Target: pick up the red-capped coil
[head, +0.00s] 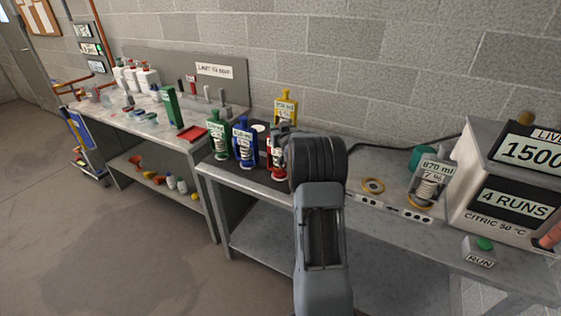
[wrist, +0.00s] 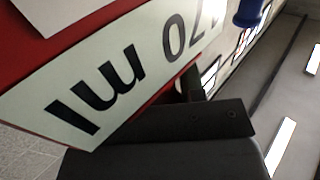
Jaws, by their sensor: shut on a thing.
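The red-capped coil (head: 278,167) stands at the right of a row of coils on the dark mat of the middle bench, partly hidden by my arm. My gripper (head: 279,136) is at its upper part and shut on it. In the wrist view, the coil's red body and white label (wrist: 95,85), reading partly "70 ml", fill the left side very close up. A dark finger (wrist: 165,135) lies against it. Whether the coil's base touches the mat is hard to tell.
A blue coil (head: 244,143) stands just left, with a green coil (head: 217,137) beyond it. A yellow coil (head: 286,105) stands behind.

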